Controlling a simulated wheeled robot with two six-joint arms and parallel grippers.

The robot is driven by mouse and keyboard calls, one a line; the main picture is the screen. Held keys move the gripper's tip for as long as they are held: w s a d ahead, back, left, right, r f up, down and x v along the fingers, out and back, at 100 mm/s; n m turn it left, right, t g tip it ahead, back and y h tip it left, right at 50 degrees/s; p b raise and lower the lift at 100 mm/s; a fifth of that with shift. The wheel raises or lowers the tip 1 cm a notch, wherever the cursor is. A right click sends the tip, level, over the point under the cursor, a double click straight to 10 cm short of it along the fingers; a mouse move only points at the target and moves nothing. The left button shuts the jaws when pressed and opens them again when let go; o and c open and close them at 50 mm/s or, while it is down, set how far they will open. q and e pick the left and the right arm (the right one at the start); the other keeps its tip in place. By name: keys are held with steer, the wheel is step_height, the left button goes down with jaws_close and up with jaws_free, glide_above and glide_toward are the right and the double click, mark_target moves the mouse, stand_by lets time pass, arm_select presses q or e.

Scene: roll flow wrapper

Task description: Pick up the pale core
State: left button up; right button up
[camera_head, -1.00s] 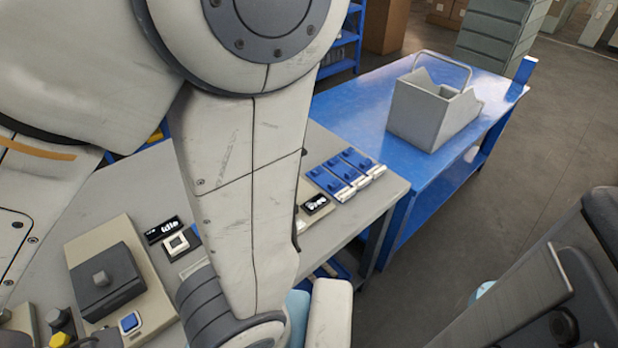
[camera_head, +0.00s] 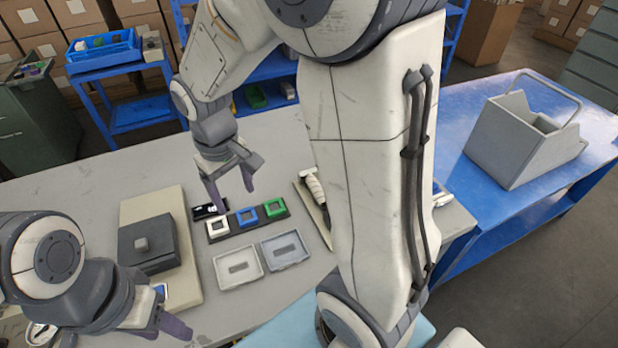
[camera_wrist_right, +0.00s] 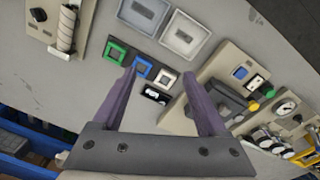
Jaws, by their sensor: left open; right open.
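The pale core (camera_head: 218,228) is a white square piece at the left end of a dark holder (camera_head: 234,233), beside a blue core (camera_head: 247,217) and a green core (camera_head: 275,208). My right gripper (camera_head: 233,198) is open and empty, fingers pointing down above and behind the holder. In the right wrist view the pale core (camera_wrist_right: 166,77) shows between the fingertips, nearer the right finger, still apart from them. My left gripper (camera_head: 172,328) is at the lower left, away from the cores; its fingers are partly hidden.
Two shallow trays, one pale (camera_head: 222,270) and one grey (camera_head: 284,250), lie in front of the cores. A dark block (camera_head: 148,243) on a beige base stands left. A white roller (camera_head: 315,187) lies right. A grey bin (camera_head: 510,145) stands on the blue table (camera_head: 470,235).

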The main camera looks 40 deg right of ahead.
steer(key=w+d+f+m, duration=0.1)
steer(key=w+d+f, duration=0.15)
steer(key=d, duration=0.35)
steer(key=w+d+f+m, duration=0.2)
steer(key=w+d, duration=0.1)
steer(key=d, duration=0.3)
steer(key=m+h, duration=0.1)
steer(key=m, duration=0.1)
glide_above(314, 182)
steer(key=shift+g, duration=0.4)
steer(key=f, duration=0.7)
steer(key=shift+w+a+f, duration=0.15)
steer(key=shift+a+f, duration=0.15)
steer(key=shift+a, duration=0.05)
steer(key=shift+s+d+f+p, duration=0.15)
steer(key=shift+f+p, duration=0.1)
steer(key=shift+f, duration=1.25)
steer(key=shift+s+d+f+p, duration=0.1)
steer(key=shift+f+p, duration=0.1)
steer(key=shift+f, duration=1.3)
jaws_close()
